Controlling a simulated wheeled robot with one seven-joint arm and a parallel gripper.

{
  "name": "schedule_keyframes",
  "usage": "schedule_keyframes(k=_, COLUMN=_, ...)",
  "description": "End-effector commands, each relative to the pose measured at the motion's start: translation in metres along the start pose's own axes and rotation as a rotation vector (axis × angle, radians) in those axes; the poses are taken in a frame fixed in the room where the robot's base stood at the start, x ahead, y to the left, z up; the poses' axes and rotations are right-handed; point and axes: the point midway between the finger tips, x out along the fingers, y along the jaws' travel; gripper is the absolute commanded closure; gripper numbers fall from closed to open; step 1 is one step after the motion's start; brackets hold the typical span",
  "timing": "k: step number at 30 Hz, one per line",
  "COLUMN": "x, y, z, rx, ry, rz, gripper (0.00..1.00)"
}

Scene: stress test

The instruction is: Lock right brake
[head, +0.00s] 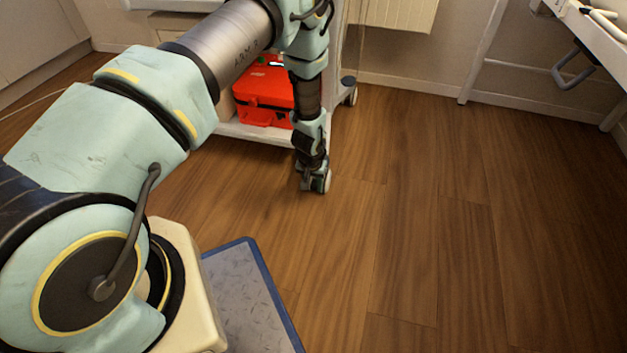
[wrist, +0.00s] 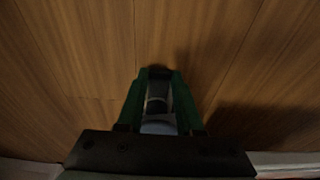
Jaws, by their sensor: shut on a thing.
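A white cart (head: 232,130) stands at the back, with its front right caster (head: 325,183) on the wood floor. My arm reaches down in front of the cart's right corner, and my gripper (head: 313,182) is low, at that caster. In the wrist view the green fingers of my gripper (wrist: 158,76) are on either side of a dark and grey part of the caster (wrist: 157,104), and they are shut on it. The brake lever cannot be made out clearly, and its position cannot be told. My arm hides part of the cart's front right corner.
A red case (head: 262,97) lies on the cart's lower shelf. Another caster (head: 349,90) stands further back. A blue-edged grey mat (head: 245,295) lies at the near left. A white table (head: 600,35) stands at the right. The floor at the middle right is clear.

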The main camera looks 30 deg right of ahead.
Motion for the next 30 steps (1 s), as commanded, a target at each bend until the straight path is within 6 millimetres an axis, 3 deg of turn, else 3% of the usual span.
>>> schedule_keyframes(k=15, x=0.015, y=0.000, z=0.009, rx=0.001, ry=0.341, rz=-0.001, gripper=1.00)
schedule_keyframes(k=30, x=0.019, y=0.000, z=0.009, rx=0.000, ry=0.427, rz=-0.001, gripper=1.00)
